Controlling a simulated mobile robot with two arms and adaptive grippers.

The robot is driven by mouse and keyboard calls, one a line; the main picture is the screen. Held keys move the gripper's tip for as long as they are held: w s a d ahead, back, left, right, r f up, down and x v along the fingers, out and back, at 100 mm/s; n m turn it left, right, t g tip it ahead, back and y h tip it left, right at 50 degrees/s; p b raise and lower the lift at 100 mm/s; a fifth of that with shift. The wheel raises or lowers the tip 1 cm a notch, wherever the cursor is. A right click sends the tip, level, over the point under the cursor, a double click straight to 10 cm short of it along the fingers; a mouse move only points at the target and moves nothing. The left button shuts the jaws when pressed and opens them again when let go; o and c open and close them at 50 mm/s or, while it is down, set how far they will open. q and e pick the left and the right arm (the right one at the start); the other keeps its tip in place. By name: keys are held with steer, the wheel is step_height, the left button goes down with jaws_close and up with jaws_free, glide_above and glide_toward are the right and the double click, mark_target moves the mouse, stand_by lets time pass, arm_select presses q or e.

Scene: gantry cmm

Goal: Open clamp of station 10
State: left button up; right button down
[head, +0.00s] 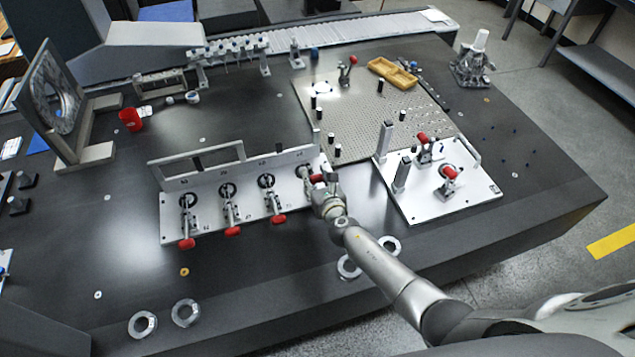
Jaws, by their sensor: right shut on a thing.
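A white fixture plate (212,214) carries a row of several toggle clamps with red handles. The three clamps on the left have their red handles (187,243), (232,231) and (278,219) pointing to the front edge. My right gripper (322,186) is at the right end of this row, shut on the red handle (316,178) of the rightmost clamp. The gripper hides much of that clamp, so its exact position cannot be told. The station numbers are too small to read. My left gripper is not in view.
A second white plate (455,202) with two red-handled clamps and upright posts stands close to the right. Behind it lies a perforated plate (375,120) with pins and a yellow tray (392,73). Metal rings (143,324) lie along the front edge. A red cup (131,119) stands at the left.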

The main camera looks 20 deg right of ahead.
steer(key=shift+w+r, duration=0.45)
steer(key=shift+r, duration=0.05)
steer(key=c, duration=1.3)
jaws_free()
steer(key=o, duration=0.4)
steer(key=shift+f, duration=0.15)
steer(key=shift+s+f, duration=0.1)
steer(key=shift+s, duration=0.75)
steer(key=v, duration=1)
steer(key=shift+s+r, duration=0.25)
steer(key=shift+r, duration=0.05)
